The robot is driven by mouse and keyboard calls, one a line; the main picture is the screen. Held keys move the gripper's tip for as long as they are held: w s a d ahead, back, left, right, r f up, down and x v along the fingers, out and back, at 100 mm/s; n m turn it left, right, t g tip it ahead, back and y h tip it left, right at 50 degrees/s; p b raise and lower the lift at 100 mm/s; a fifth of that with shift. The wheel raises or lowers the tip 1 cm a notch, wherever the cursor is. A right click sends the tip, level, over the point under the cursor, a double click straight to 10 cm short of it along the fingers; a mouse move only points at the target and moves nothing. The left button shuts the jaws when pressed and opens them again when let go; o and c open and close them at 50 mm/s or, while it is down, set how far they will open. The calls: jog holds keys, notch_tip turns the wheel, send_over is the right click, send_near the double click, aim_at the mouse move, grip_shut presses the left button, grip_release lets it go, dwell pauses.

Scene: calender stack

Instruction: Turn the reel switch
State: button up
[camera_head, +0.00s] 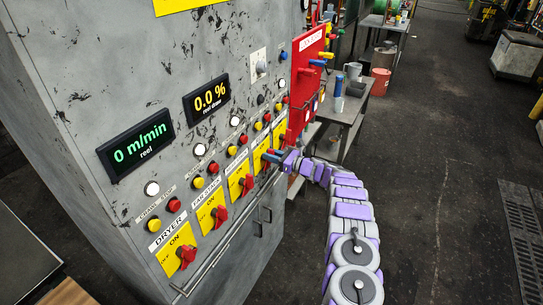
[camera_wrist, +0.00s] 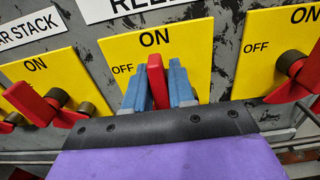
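The reel switch is a red handle (camera_wrist: 157,80) on a yellow plate (camera_wrist: 190,45) marked ON at the top and OFF at the left, under a partly cut-off label beginning "REE". The handle looks upright in the wrist view. My gripper (camera_wrist: 158,88) has its two blue fingers on either side of the handle, and they appear to touch it. In the head view my gripper (camera_head: 270,157) is at a yellow plate (camera_head: 259,152) toward the far end of the row, and covers the handle there. The switch's base is hidden behind the fingers.
Similar red switches flank it, the left one (camera_wrist: 40,105) and the right one (camera_wrist: 295,70) close to my gripper. A metal rail (camera_head: 215,248) runs below the row.

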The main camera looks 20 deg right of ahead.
jog(key=shift+r, duration=0.1)
grip_shut()
jog(key=shift+a+n, duration=0.1)
jog(key=shift+n, duration=0.5)
jog(key=shift+s+a+n+b, duration=0.15)
jog(key=shift+n+b, duration=0.45)
jog(key=shift+n, duration=0.4)
jog(key=n+b, duration=0.3)
jog(key=f+n+b, duration=0.1)
jog(key=shift+s+a+n, duration=0.25)
jog(key=shift+a+n, duration=0.05)
jog(key=shift+a, duration=0.1)
jog(key=n+b, duration=0.1)
jog(key=b, duration=0.1)
jog(key=n+b, duration=0.2)
jog(key=f+n+b, duration=0.1)
jog(key=n+b, duration=0.1)
jog(key=b, duration=0.1)
jog(key=shift+s+a+f, duration=0.1)
jog(key=shift+s+a, duration=0.15)
jog(key=n+b, duration=0.2)
jog(key=n, duration=0.1)
jog(key=shift+s+a+f, duration=0.1)
jog(key=shift+f, duration=0.15)
jog(key=shift+n, duration=1)
jog(key=shift+f, duration=0.15)
